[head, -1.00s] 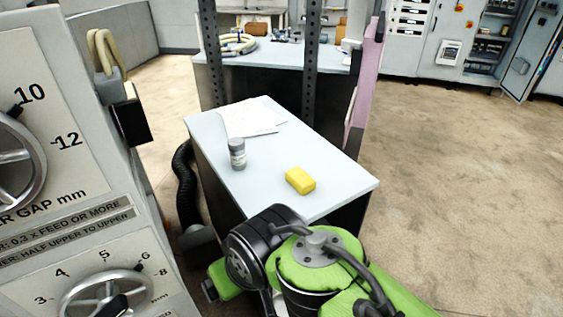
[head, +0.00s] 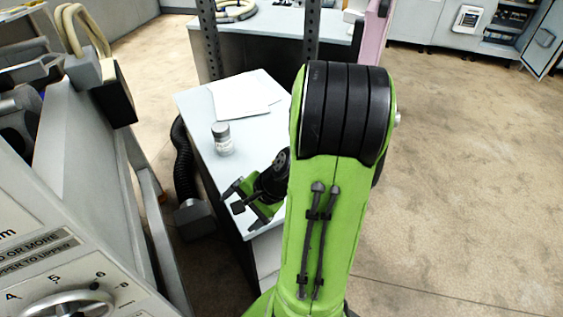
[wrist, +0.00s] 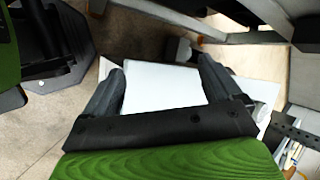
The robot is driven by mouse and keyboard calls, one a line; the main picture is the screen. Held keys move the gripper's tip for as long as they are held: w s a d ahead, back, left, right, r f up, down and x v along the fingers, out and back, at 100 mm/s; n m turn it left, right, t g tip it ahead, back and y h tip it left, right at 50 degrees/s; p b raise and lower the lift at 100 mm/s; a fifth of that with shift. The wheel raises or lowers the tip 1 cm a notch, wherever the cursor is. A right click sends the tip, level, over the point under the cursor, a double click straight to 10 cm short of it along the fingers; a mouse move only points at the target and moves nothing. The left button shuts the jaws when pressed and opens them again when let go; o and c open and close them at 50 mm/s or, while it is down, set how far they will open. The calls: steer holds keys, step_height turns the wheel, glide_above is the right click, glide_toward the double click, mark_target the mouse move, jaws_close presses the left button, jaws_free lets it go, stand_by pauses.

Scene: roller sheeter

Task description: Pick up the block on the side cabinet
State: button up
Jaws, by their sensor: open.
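The side cabinet's pale top (head: 202,125) stands in the middle of the head view. The yellow block is in neither current view; my raised arm covers the part of the top where it lay earlier. My gripper (head: 243,205) is over the cabinet's near left edge, its fingers pointing left in the head view. In the wrist view my gripper (wrist: 161,68) is open, with no block between its two dark fingers. A pale flat surface, seemingly the cabinet top (wrist: 160,88), shows beyond them.
A grey jar (head: 222,140) stands on the cabinet, left of my arm. White papers (head: 243,95) lie at its far end. A black hose (head: 182,165) runs along its left side. The machine (head: 95,165) is close on the left. Open floor (head: 460,170) lies right.

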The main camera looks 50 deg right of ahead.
steer(key=s+d+f+m+t+h, duration=0.1)
steer(key=s+d+m+t+h, duration=0.1)
steer(key=d+m, duration=0.4)
steer(key=s+d+f+m+t+h+b, duration=0.1)
steer(key=d+f+m+t+h, duration=0.1)
steer(key=d+m, duration=0.5)
steer(key=s+d+f+m+t+h+b, duration=0.1)
steer(key=s+d+f+m+t+h, duration=0.1)
steer(key=d+m, duration=0.4)
steer(key=shift+s+d+f+m+h, duration=0.15)
steer(key=shift+m+h, duration=0.3)
steer(key=shift+m, duration=0.5)
steer(key=shift+s+d+m+h, duration=0.15)
steer(key=shift+m+h, duration=0.3)
steer(key=shift+m, duration=0.5)
steer(key=x, duration=0.8)
steer(key=r+x, duration=0.1)
steer(key=x, duration=0.3)
steer(key=shift+w+d+r, duration=0.1)
steer(key=shift+w+d, duration=0.05)
steer(key=shift+w, duration=0.1)
steer(key=shift+s+t, duration=0.1)
steer(key=shift+t, duration=0.2)
steer(key=shift+c, duration=0.3)
steer(key=shift+r, duration=0.1)
steer(key=c, duration=1.2)
